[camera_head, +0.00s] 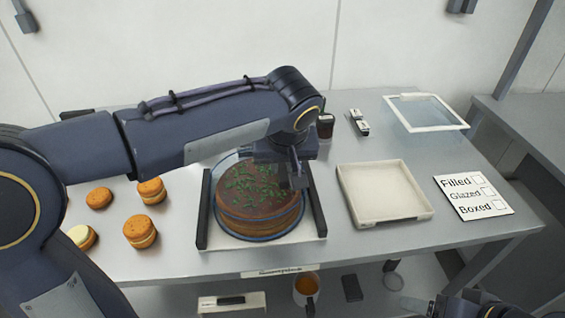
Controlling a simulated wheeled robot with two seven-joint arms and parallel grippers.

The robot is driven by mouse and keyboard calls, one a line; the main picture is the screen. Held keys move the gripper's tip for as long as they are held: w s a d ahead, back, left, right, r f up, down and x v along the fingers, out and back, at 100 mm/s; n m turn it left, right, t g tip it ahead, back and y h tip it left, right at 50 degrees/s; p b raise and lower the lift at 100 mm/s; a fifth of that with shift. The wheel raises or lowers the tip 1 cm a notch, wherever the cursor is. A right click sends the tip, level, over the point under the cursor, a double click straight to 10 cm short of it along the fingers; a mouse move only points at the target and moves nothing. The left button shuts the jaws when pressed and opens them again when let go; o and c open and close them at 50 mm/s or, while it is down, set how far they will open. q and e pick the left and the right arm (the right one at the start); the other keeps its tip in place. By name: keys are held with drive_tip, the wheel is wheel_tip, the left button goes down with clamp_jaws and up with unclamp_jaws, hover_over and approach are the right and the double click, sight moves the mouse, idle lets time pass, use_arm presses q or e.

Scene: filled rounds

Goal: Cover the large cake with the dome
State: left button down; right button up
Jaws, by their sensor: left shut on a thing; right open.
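The large cake (258,205), brown with green bits on top, sits on a white board with dark side rails (203,210). The dome (262,238) is clear with a blue rim and shows around the cake; whether its rim rests on the board or hangs just above it, I cannot tell. My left gripper (293,180) reaches over the cake from above and is shut on the dome, its grip partly hidden by the wrist. My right gripper (425,305) is open at the bottom right edge, partly cut off, away from the cake.
Several small filled rounds (140,230) lie on the left of the table. An empty cream tray (385,190) and a checklist card (473,196) are to the right. A dark jar (325,125) and a clear white-rimmed tray (425,112) stand behind. A mug (306,290) is on the lower shelf.

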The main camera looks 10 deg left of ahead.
use_arm(q)
drive_tip(key=shift+f, duration=0.25)
drive_tip(key=c, duration=0.8)
unclamp_jaws()
drive_tip(key=shift+o, duration=0.2)
drive_tip(key=shift+r, duration=0.1)
drive_tip(key=shift+r+p, duration=2.7)
drive_tip(key=shift+r, duration=0.75)
